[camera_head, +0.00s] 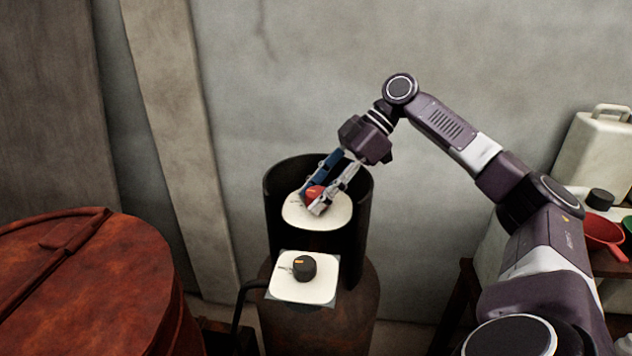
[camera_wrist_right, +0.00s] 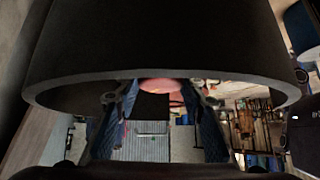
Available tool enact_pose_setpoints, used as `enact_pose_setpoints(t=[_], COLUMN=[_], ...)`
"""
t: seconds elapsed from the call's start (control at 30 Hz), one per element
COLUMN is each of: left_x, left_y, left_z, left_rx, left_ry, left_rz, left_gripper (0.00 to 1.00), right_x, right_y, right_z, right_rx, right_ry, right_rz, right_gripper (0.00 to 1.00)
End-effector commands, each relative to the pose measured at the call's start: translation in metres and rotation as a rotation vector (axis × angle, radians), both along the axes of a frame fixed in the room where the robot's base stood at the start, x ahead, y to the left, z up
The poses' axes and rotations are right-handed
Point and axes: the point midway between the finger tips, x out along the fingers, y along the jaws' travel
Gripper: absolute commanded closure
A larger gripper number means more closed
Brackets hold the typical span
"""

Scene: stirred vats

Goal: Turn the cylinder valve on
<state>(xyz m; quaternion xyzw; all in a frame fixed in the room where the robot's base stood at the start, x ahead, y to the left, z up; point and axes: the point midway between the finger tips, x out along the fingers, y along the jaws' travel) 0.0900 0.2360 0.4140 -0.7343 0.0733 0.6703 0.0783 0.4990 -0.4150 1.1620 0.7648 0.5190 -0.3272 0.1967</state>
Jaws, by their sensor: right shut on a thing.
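The valve's red knob (camera_head: 314,193) sits on a pale rounded plate (camera_head: 301,217) inside a dark, open-fronted round guard (camera_head: 277,185). My right gripper (camera_head: 320,203) reaches down into the guard from the upper right and is shut on the red knob. In the right wrist view the knob (camera_wrist_right: 160,85) shows between the two fingers, under the dark rim of the guard (camera_wrist_right: 160,50). The fingers cover part of the knob, so its turn position cannot be told. My left gripper is not in view.
A second pale plate (camera_head: 318,289) with a black knob (camera_head: 304,267) sits below, on a rusty brown cylinder (camera_head: 352,310). A large red lidded vat (camera_head: 85,280) stands at the left. At the right, a shelf holds a white jug (camera_head: 592,160) and a red pan (camera_head: 603,230).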

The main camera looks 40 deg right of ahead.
Motion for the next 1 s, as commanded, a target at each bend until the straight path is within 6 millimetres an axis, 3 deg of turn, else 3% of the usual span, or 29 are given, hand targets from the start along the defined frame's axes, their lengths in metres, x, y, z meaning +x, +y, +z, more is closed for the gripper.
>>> enact_pose_setpoints(t=[0.2,0.77,0.8,0.93,1.0], left_x=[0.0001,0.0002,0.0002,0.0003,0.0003], left_y=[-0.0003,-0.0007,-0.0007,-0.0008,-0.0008], left_z=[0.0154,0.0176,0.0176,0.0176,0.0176], left_rx=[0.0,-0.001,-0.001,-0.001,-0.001], left_ry=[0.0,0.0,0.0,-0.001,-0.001], left_rz=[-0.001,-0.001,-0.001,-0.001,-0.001], left_gripper=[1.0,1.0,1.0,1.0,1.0], right_x=[-0.0001,-0.0008,-0.0008,-0.0006,-0.0006], right_y=[-0.0003,-0.0007,-0.0007,-0.0006,-0.0005], right_z=[0.0016,-0.0011,-0.0012,-0.0011,-0.001], right_rx=[-0.002,-0.005,-0.005,-0.004,-0.004], right_ry=[0.002,0.002,0.002,0.001,0.001], right_rz=[0.074,0.104,0.104,0.102,0.102], right_gripper=[0.88,0.88,0.6,0.46,0.45])
